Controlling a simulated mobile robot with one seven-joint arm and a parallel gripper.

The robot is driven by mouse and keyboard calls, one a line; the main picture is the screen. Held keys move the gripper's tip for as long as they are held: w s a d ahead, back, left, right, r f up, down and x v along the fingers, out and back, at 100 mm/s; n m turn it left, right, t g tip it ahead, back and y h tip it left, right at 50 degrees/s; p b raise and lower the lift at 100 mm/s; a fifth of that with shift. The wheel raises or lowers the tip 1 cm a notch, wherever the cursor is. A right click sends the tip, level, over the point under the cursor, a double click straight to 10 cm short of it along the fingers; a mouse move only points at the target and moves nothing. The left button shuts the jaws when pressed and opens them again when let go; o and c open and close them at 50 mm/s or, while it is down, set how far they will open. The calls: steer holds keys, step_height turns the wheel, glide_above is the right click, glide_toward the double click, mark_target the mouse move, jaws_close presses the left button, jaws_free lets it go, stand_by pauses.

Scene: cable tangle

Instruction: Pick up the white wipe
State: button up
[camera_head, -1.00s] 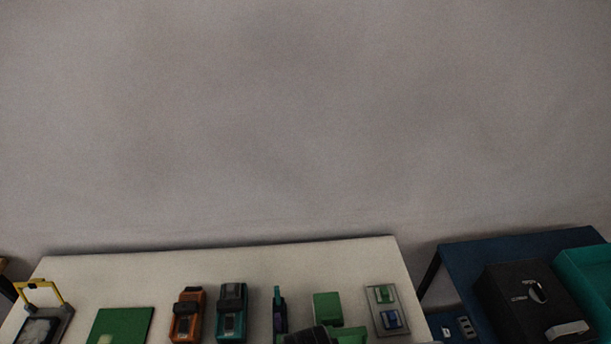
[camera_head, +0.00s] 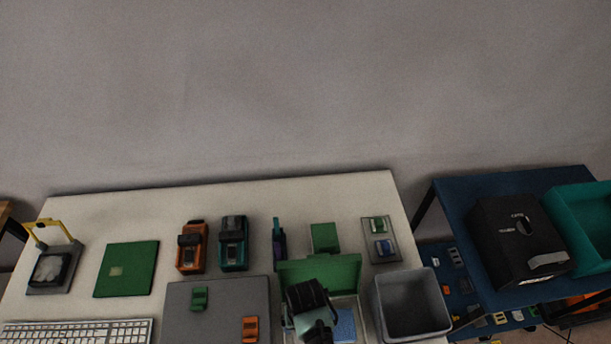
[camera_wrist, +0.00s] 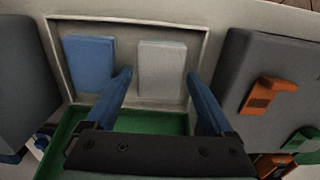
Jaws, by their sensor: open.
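The white wipe (camera_wrist: 162,68) is a pale grey-white rectangle lying flat in a shallow light box (camera_wrist: 52,45) in the wrist view. A blue wipe (camera_wrist: 90,64) lies beside it, to its left. My gripper (camera_wrist: 159,76) is open and empty. Its two blue fingers stand apart, one on each side of the white wipe's near part in the picture; their height above it is unclear. In the head view the box's green lid (camera_head: 335,272) stands raised, the blue wipe (camera_head: 345,322) shows in part, and my gripper's dark body hides the white wipe.
A grey bin (camera_head: 445,322) stands right of the box. A grey mat (camera_head: 222,318) with small green and orange pieces lies left. Behind are orange (camera_head: 191,250) and teal (camera_head: 234,245) devices. A blue table (camera_head: 455,205) with a black box (camera_head: 510,235) stands farther right.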

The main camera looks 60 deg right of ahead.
steer(key=shift+f, duration=0.55)
steer(key=c, duration=1.2)
steer(key=shift+c, duration=0.2)
steer(key=shift+r, duration=0.15)
step_height(320, 180, up, 10)
